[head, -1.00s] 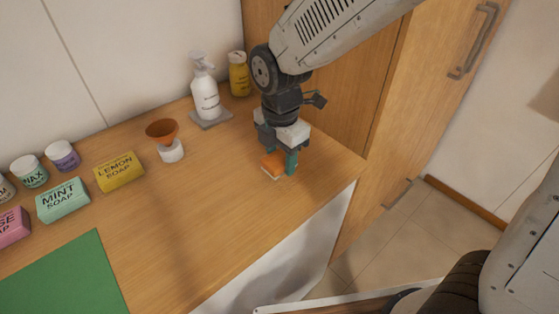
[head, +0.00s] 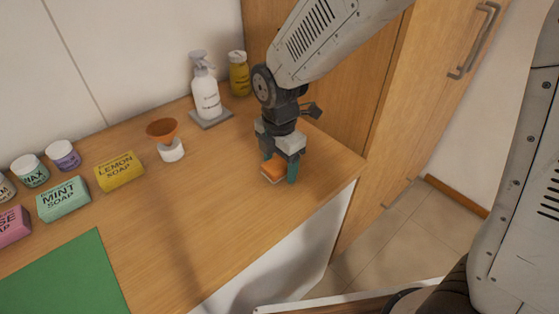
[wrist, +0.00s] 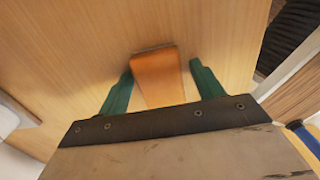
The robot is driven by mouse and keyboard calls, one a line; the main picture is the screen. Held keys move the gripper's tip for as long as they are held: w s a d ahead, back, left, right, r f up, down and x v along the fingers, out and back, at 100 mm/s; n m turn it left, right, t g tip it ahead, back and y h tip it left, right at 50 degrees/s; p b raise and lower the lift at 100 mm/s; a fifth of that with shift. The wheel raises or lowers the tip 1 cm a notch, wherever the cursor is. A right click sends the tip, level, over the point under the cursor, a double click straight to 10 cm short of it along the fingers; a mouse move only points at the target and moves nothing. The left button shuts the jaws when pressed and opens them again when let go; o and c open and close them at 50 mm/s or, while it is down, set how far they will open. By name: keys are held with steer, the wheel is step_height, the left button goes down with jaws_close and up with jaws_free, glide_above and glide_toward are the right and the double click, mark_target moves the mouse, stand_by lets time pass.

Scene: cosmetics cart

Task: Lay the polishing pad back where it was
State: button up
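The polishing pad (head: 274,168) is a small block with an orange top and a pale underside. It sits low at the counter surface near the right end; the head view does not show clearly whether it rests there. My gripper (head: 280,173) is above it, pointing down, with its teal fingers on either side of the pad. In the wrist view the orange pad (wrist: 158,75) lies between the two fingers (wrist: 161,72). Wood shows between each finger and the pad, so the gripper looks open. The pad's near end is hidden by the gripper body.
A white pump bottle (head: 206,98) on a grey base and a yellow jar (head: 238,73) stand behind. An orange-topped white holder (head: 171,149) and lemon soap (head: 119,171) are left. A wooden cabinet (head: 345,90) borders the right. The counter's middle (head: 200,220) is clear.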

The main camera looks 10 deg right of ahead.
mark_target(280, 163)
step_height(280, 163, up, 12)
steer(key=s+d+r+m, duration=0.3)
steer(key=s+d+m, duration=0.1)
steer(key=d+m, duration=0.2)
steer(key=s+d+r+m, duration=0.3)
steer(key=s+d+m, duration=0.15)
steer(key=d, duration=0.25)
steer(key=s+d+f+m+t, duration=0.1)
steer(key=s+d+m, duration=0.6)
steer(key=s+m, duration=0.4)
steer(key=m, duration=0.3)
steer(key=shift+d, duration=0.3)
